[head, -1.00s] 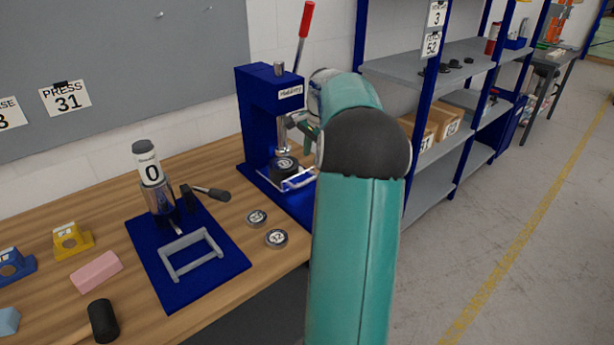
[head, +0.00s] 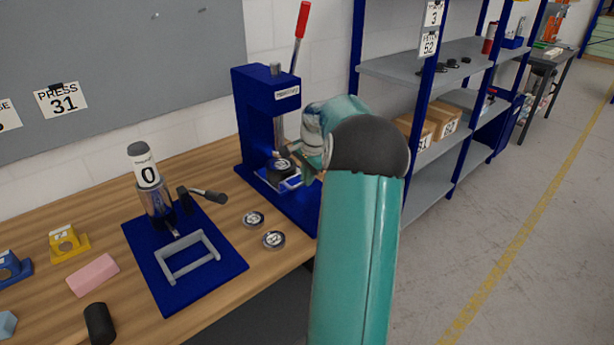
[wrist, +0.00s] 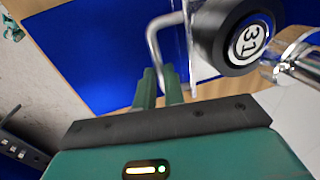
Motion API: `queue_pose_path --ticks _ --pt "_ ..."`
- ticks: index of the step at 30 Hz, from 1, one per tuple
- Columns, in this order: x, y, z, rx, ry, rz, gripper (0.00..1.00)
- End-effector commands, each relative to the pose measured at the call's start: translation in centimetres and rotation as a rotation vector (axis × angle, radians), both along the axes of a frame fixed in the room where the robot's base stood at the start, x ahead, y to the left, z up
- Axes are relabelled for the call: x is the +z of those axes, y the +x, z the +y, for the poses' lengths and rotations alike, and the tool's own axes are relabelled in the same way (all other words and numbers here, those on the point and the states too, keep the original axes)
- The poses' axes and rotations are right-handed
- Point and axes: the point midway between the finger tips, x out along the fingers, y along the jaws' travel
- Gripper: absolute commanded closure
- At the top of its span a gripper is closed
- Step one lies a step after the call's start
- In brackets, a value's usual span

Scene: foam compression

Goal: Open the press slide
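The blue arbor press (head: 256,125) with its red-tipped lever stands on the workbench. The slide's bent metal handle (wrist: 153,40) shows in the wrist view. My gripper (wrist: 160,75) is at this handle. Its two green fingers are close together, one on each side of the bar's lower end. Whether they touch the bar is not clear. In the head view my wrist hides most of the fingers.
A blue plate (head: 185,262) with a grey frame and a gauge stand (head: 152,195) lies left of the press. Two small discs (head: 263,230) lie between them. Foam blocks lie at the bench's left. Metal shelving (head: 435,130) stands right of my arm.

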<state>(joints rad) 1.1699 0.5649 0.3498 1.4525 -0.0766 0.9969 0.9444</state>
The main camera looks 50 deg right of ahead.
Motion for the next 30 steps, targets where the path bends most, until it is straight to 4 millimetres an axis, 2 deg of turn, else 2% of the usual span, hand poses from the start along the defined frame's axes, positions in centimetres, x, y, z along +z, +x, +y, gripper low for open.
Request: queue_pose_path --ticks 8,14,20,30 --pt "0.0 0.0 0.1 0.001 0.0 0.0 1.0" --pt "0.1 -1.4 0.4 0.0 0.0 0.002 1.0" --pt "0.1 -4.7 1.2 0.0 0.0 0.002 1.0" --pt "0.1 -11.8 2.8 -0.001 0.001 0.0 1.0"
